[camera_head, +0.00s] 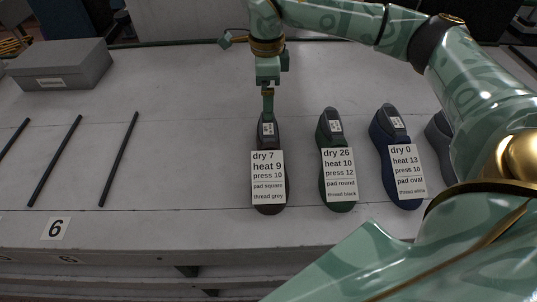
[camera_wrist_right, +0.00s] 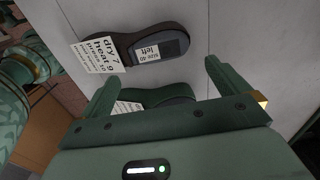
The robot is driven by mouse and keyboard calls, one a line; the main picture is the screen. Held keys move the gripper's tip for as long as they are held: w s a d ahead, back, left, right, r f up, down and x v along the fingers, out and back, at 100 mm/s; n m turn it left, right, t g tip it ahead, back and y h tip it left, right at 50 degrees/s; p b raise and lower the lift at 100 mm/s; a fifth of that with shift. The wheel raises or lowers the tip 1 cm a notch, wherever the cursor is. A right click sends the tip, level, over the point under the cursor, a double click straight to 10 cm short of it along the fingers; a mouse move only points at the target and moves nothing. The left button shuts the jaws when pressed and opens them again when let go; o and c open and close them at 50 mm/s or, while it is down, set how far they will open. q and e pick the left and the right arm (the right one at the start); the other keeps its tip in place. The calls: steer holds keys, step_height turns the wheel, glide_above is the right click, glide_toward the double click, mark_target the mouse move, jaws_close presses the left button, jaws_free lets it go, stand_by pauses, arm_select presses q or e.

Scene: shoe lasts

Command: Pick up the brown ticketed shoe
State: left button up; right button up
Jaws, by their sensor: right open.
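The brown shoe (camera_head: 270,209) lies on the grey table, its white ticket (camera_head: 268,177) reading dry 7, heat 9, press 10, pad square, thread grey. My right gripper (camera_head: 268,112) reaches down at the shoe's far end, and in the head view it overlaps that end; I cannot tell whether it touches. In the right wrist view the brown shoe (camera_wrist_right: 124,42) lies beyond the fingertips, with a small size label marked left. There my right gripper (camera_wrist_right: 162,72) has its fingers wide apart with nothing held. My left gripper is not in view.
A green shoe (camera_head: 337,203) and a blue shoe (camera_head: 382,135), both ticketed, lie to the right. Another dark shoe (camera_head: 440,140) is partly behind my arm. Dark rods (camera_head: 118,160) and a grey box (camera_head: 62,62) are at left. The table between rods and brown shoe is clear.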

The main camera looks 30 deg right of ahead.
mark_target(265, 123)
steer(key=f, duration=0.2)
steer(key=f+b, duration=0.1)
steer(key=f, duration=0.4)
steer(key=shift+a, duration=0.35)
steer(key=shift+w+f+b, duration=0.1)
steer(key=shift+f+b, duration=0.2)
steer(key=shift+f, duration=0.15)
steer(key=shift+d, duration=0.1)
steer(key=c, duration=1.8)
steer(key=shift+r, duration=0.15)
